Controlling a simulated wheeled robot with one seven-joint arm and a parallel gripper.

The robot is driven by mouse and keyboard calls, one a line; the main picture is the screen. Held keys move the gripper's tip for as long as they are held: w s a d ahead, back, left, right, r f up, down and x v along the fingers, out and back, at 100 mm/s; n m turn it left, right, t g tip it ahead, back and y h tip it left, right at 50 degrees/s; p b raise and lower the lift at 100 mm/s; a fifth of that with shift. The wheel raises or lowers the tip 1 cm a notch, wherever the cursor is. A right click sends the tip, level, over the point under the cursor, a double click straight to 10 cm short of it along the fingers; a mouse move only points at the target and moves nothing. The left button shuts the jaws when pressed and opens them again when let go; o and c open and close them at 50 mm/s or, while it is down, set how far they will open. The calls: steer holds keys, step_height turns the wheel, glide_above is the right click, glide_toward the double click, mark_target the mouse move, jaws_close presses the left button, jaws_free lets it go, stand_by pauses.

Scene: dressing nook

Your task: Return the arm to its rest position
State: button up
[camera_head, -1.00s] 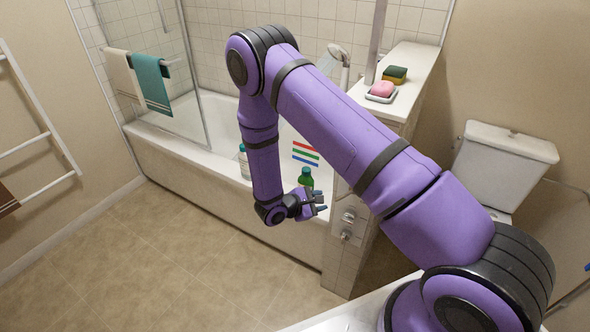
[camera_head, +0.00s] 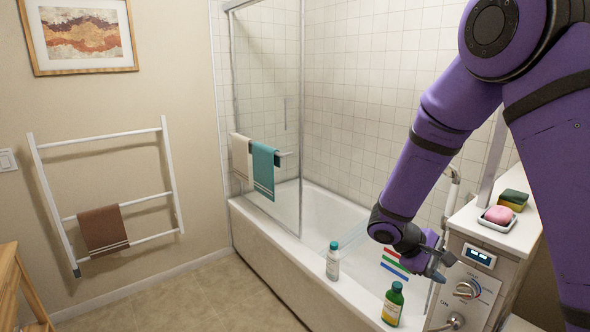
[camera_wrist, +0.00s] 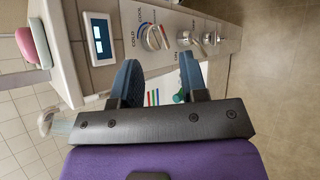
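My purple arm (camera_head: 440,130) comes in from the right of the head view and bends down at its elbow. My gripper (camera_head: 440,267) hangs in front of the tub, left of the tiled control panel, above and to the right of a green bottle (camera_head: 393,304). In the wrist view my gripper (camera_wrist: 160,76) has its two blue fingers apart with nothing between them. A bit of green, probably the bottle, shows beside one finger.
A white bottle (camera_head: 333,262) stands on the tub rim (camera_head: 290,243). A pink soap (camera_head: 499,214) in a dish and a sponge (camera_head: 513,199) sit on the ledge above the control knob (camera_head: 467,290). A towel rack (camera_head: 120,204) hangs at left.

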steer(key=s+a+r+m+t+y, duration=0.1)
steer(key=s+r+m+t+y, duration=0.2)
steer(key=s+r, duration=0.9)
steer(key=s+a+r+m+t+y, duration=0.2)
steer(key=s+r+y, duration=0.5)
steer(key=s+r, duration=0.5)
steer(key=shift+r+m+t, duration=0.35)
steer(key=shift+m+t, duration=0.45)
steer(key=shift+t, duration=0.1)
